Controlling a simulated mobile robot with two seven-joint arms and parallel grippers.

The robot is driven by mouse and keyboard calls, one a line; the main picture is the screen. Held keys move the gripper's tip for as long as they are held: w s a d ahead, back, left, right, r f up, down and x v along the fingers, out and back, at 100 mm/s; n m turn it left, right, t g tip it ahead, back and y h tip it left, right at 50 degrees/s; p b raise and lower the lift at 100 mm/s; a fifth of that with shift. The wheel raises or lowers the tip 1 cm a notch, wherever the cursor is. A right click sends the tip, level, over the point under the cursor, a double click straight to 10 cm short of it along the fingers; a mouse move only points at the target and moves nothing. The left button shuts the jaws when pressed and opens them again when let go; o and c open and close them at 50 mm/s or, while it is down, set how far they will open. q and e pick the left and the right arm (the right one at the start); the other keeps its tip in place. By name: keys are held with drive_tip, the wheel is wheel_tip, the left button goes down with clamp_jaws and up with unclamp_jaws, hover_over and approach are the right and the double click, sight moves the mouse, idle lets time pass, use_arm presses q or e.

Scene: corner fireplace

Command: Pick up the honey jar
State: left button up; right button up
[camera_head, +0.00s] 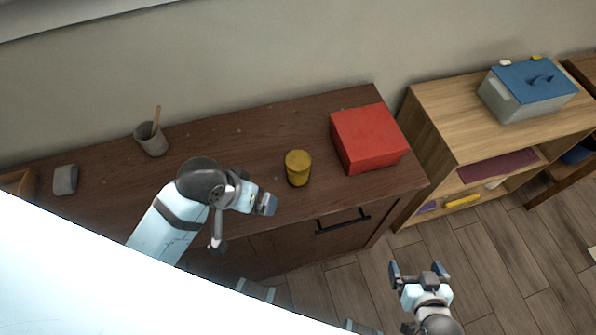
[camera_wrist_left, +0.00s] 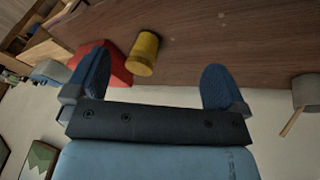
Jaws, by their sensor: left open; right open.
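The honey jar (camera_head: 298,168) is a yellow, round jar standing upright on the dark wooden cabinet top, left of a red box. It also shows in the left wrist view (camera_wrist_left: 143,53), beyond the fingers and toward the left one. My left gripper (camera_head: 243,219) is close to the jar on its left side, over the cabinet's front part. Its two blue fingers are apart and empty in the left wrist view (camera_wrist_left: 158,85). My right gripper (camera_head: 419,272) is open and empty, over the floor in front of the cabinet.
The red box (camera_head: 368,138) stands right of the jar. A grey cup (camera_head: 151,140) with a wooden stick and a small grey block (camera_head: 65,180) stand to the left. A wooden shelf (camera_head: 437,120) at the right bears a blue-lidded box (camera_head: 530,92). The cabinet top behind the jar is clear.

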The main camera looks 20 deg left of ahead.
use_arm(q)
drive_tip(key=w+d+r+n+g+h, duration=0.1)
drive_tip(key=w+d+n, duration=0.1)
drive_tip(key=w+d, duration=0.4)
drive_tip(key=n+g+y, duration=0.3)
drive_tip(key=n, duration=0.5)
approach(298, 160)
wheel_tip(298, 160, down, 6)
drive_tip(key=shift+r, duration=0.1)
drive_tip(key=shift+s+d+f+p, duration=0.1)
drive_tip(key=shift+f+p, duration=0.2)
drive_tip(key=shift+f, duration=2.85)
drive_tip(key=c, duration=1)
drive_tip(key=shift+c, duration=0.9)
drive_tip(key=shift+r, duration=0.15)
